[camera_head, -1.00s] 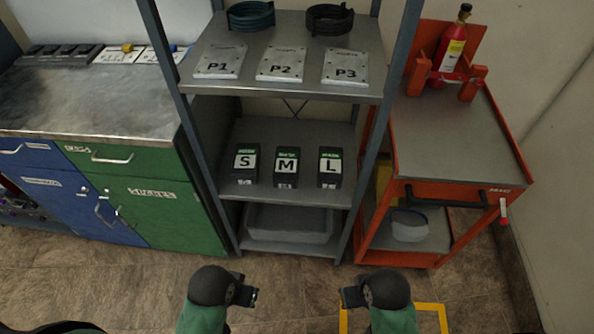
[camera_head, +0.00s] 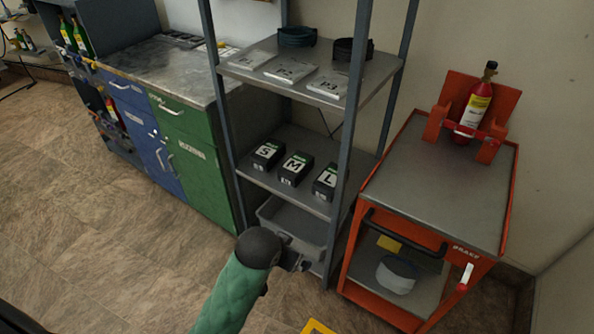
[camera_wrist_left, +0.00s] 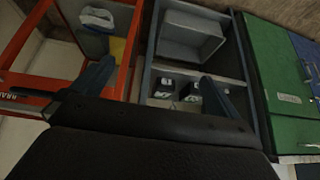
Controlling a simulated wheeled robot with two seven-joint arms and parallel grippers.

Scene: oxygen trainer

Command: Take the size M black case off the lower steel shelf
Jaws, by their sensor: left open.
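The size M black case (camera_head: 295,169) stands on the lower steel shelf (camera_head: 268,192), between the S case (camera_head: 268,155) and the L case (camera_head: 326,182). An upright shelf post partly covers the L case. My left gripper (camera_head: 293,256) is in front of and below that shelf, apart from the cases. In the left wrist view, my left gripper (camera_wrist_left: 155,78) is open and empty, its fingers spread wide. Two dark cases show upside down there; the one nearer the right finger (camera_wrist_left: 190,92) looks like M. The right finger seems to hide the S case. My right gripper is out of view.
A grey bin (camera_head: 290,222) sits on the bottom level below the cases. Plates and dark coils (camera_head: 297,37) lie on the shelf above. A red cart (camera_head: 430,190) with a red cylinder (camera_head: 474,108) stands close on the right. Green and blue cabinets (camera_head: 190,150) stand left.

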